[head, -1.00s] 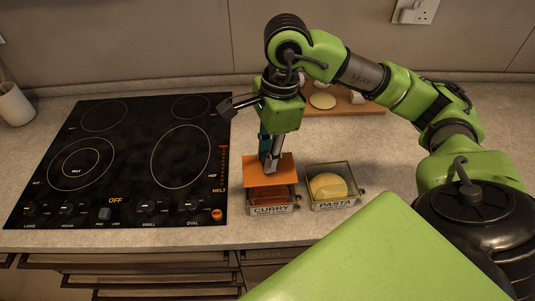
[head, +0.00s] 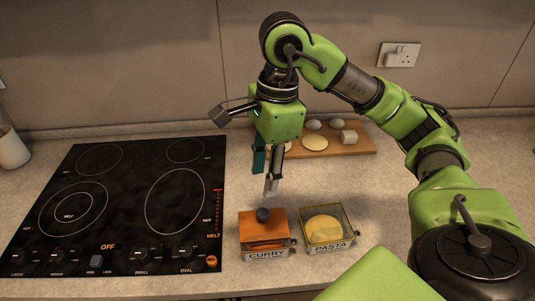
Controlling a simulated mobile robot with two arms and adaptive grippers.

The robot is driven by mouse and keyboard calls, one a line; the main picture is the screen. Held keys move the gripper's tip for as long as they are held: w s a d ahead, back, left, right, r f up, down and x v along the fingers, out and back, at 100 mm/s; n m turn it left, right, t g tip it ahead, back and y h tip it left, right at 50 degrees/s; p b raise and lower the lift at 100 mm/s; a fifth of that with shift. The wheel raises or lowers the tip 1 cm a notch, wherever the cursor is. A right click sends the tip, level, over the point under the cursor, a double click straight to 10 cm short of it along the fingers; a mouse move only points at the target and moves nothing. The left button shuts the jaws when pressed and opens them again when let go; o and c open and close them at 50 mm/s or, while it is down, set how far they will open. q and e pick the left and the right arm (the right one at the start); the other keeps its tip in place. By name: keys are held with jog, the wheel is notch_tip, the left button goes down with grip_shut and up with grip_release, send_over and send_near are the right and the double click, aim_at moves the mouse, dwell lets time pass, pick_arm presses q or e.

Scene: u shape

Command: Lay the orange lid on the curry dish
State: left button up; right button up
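A strip of the dish's reddish content shows below the lid's front edge, so I cannot tell whether the lid sits fully flush. My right gripper (head: 266,180) is above and behind the lid, clear of the knob. Its fingers point down, a gap shows between them, and nothing is held. My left gripper is not in view.
The pasta dish (head: 328,246) stands just right of the curry dish. A black cooktop (head: 115,215) lies to the left. A wooden board (head: 340,145) with several pale items is behind. A white cup (head: 11,148) stands at the far left.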

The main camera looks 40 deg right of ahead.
jog(key=shift+d+r+p, duration=0.15)
jog(key=shift+r+p, duration=0.05)
jog(key=shift+r, duration=1.05)
jog(key=shift+d+r+p, duration=0.15)
jog(key=shift+r+p, duration=0.05)
jog(key=shift+r, duration=1)
